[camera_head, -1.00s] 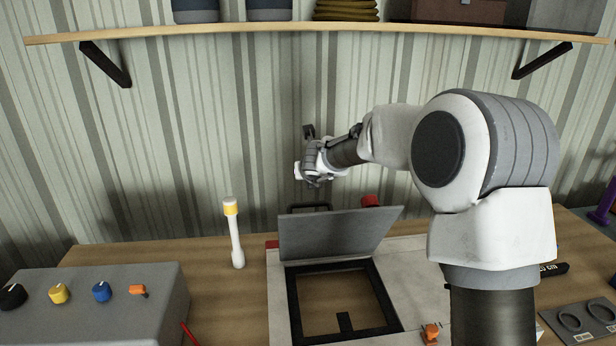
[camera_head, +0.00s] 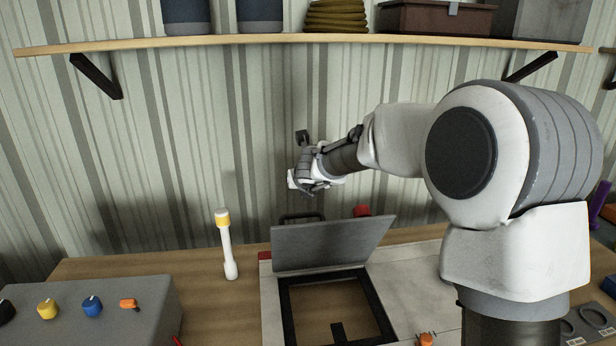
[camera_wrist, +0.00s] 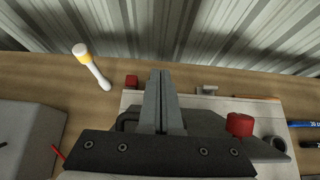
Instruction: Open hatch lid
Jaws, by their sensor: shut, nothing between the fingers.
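The grey hatch lid (camera_head: 328,243) stands raised, leaning back past upright, at the rear edge of the dark hatch frame (camera_head: 286,312) in the head view. The opening inside the frame shows bare wood. A dark handle (camera_head: 302,217) shows behind the lid's top edge. My gripper (camera_head: 298,183) is above and behind the lid, apart from it, near the wall. In the wrist view, my gripper's fingers (camera_wrist: 161,75) are together with nothing between them. The dark handle (camera_wrist: 128,121) shows partly behind them.
A white and yellow stick (camera_head: 227,244) stands left of the pale panel (camera_head: 272,319). A grey box (camera_head: 143,303) with coloured knobs is at front left. A red knob (camera_wrist: 240,124) is close to the right of my fingers. A shelf (camera_head: 330,38) runs above.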

